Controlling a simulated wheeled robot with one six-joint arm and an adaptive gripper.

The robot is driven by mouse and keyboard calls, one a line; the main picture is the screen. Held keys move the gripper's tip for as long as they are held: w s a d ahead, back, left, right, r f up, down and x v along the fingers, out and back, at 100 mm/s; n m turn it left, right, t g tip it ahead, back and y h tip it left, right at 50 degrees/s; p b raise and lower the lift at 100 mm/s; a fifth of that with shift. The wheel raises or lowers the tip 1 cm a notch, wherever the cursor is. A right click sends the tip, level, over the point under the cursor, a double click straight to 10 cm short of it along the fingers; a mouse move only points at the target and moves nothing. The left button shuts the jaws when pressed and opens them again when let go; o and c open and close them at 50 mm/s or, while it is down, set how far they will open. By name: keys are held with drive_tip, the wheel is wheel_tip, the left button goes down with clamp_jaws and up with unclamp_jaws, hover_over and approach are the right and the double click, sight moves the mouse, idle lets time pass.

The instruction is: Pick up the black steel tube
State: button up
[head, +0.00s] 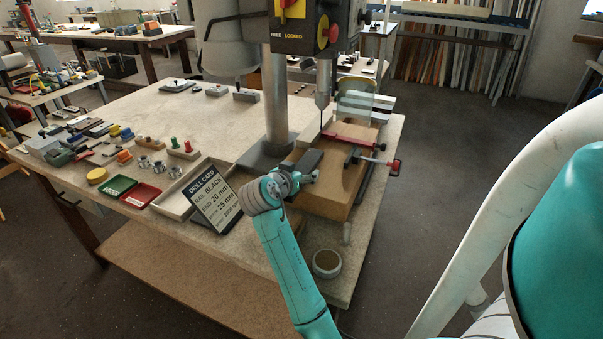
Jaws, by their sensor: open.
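I cannot single out the black steel tube with certainty. Several small dark and grey pieces (98,131) lie in a group at the left of the workbench, too small to tell apart. My teal and grey arm reaches up from the bottom centre. My gripper (311,177) is at its end, over the near left part of the wooden drill board (325,205). It is small and partly hidden by my wrist, looks open, and nothing shows held in it. A dark flat block (304,161) shows just behind it.
The drill press column (277,100) stands behind my gripper. A red-handled clamp (380,163) is on the board's right. The drill card (211,200), red tray (142,195), green tray (115,187) and round tin (326,263) are near the front. The bench's back left is mostly clear.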

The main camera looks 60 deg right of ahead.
drive_tip(key=shift+d, duration=0.15)
clamp_jaws()
drive_tip(key=shift+r, duration=0.1)
wheel_tip(320, 180, up, 10)
idle(0.7)
